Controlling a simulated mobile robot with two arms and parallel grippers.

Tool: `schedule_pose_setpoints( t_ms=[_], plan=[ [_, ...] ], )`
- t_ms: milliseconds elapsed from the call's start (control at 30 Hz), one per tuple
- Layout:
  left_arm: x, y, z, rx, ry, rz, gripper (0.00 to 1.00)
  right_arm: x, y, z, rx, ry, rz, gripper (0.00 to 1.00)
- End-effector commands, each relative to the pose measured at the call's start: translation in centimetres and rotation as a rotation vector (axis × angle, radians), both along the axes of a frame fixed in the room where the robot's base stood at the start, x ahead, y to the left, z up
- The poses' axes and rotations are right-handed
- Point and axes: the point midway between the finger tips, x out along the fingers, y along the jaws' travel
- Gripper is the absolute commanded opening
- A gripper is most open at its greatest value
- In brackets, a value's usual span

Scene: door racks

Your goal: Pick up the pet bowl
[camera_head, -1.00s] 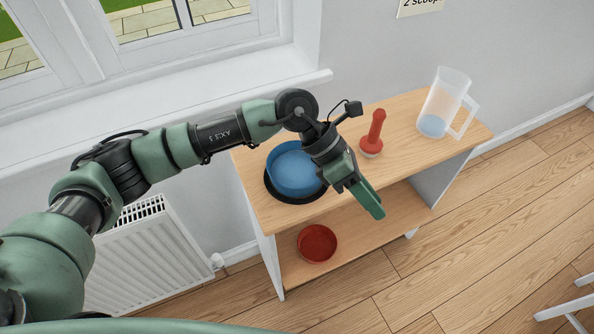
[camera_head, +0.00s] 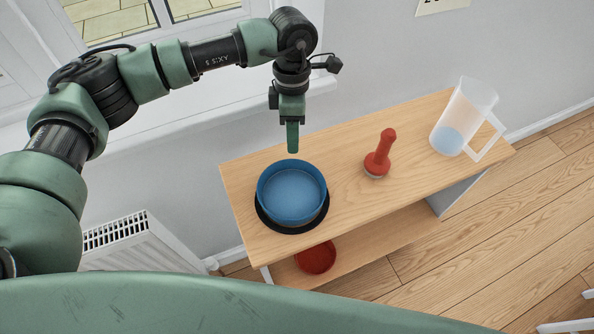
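A blue round bowl (camera_head: 291,192) stands upright on a black round mat (camera_head: 307,227) at the left end of the wooden shelf top. A red bowl (camera_head: 316,257) sits on the lower shelf, partly hidden by the top board. I cannot tell from the view which of the two is the pet bowl. My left gripper (camera_head: 292,148) points down just behind the blue bowl's far rim, seen edge-on. Its finger spacing does not show, and nothing is visible in it. My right gripper is out of view.
A red-handled tool (camera_head: 379,154) stands mid-top on the shelf unit (camera_head: 340,195). A clear jug (camera_head: 463,118) with blue contents stands at the right end. A radiator (camera_head: 140,245) and the window sill are at left. The floor at right is mostly clear.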

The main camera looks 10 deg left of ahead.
Motion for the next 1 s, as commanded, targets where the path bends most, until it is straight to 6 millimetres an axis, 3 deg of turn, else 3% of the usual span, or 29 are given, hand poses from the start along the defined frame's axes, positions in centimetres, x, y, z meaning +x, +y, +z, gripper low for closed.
schedule_pose_setpoints(
  t_ms=[167, 467, 700, 933, 1000],
  plan=[
    [-0.3, -0.1, -1.2, -0.002, 0.005, -0.001, 0.29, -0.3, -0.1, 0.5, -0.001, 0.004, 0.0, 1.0],
    [-1.5, -0.3, -4.6, -0.002, 0.007, 0.0, 0.29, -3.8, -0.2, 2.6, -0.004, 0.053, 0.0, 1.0],
    [-1.8, -0.3, -7.5, -0.002, 0.001, 0.0, 0.29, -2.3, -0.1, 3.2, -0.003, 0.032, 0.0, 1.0],
    [-1.8, -0.3, -7.7, -0.002, 0.001, -0.001, 0.29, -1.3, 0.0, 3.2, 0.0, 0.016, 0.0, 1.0],
    [-1.8, -0.3, -7.6, -0.002, 0.001, -0.001, 0.09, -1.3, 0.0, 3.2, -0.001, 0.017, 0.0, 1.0]
  ],
)
